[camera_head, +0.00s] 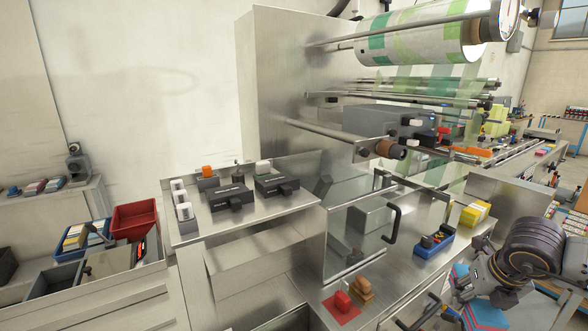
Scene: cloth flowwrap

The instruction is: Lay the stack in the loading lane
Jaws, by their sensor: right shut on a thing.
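The steel machine bed (392,258) lies left of and behind the gripper. Which strip of it is the loading lane I cannot tell for sure. My left gripper is not in view.
A clear guard with a black handle (393,223) stands left of my right gripper. A blue block (434,243) and a yellow pack (475,213) lie on the bed. Red bin (135,217) is far left.

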